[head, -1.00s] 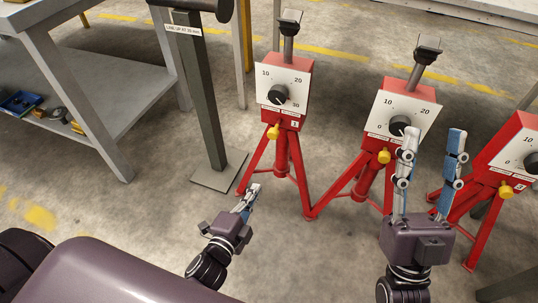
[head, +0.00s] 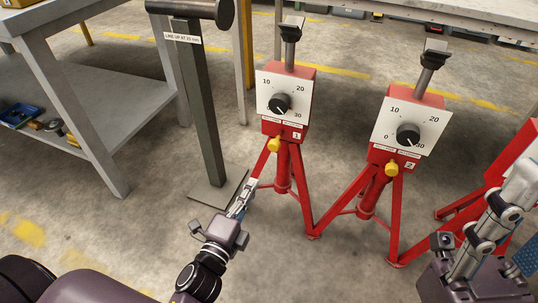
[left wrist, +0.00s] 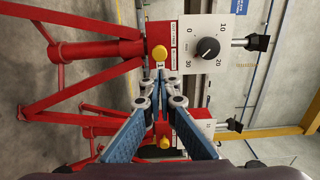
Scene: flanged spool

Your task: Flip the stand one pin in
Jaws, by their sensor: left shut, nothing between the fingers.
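Stand one (head: 287,105) is a red tripod box with a white dial plate, a black knob and a "1" label. Its yellow pin (head: 274,145) sticks out at the lower left of the box. It also shows sideways in the left wrist view, with its yellow pin (left wrist: 159,53) just beyond my fingertips. My left gripper (head: 243,200) is shut and empty, below and left of the pin and apart from it in the head view. My right gripper (head: 512,236) is at the right edge, its fingers apart and partly cut off, with nothing seen between them.
Stand two (head: 409,130) with its own yellow pin (head: 391,169) is to the right, and a third red stand (head: 518,160) is partly hidden by my right gripper. A dark post (head: 202,110) with a line-up label stands left. A grey bench (head: 90,100) is further left.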

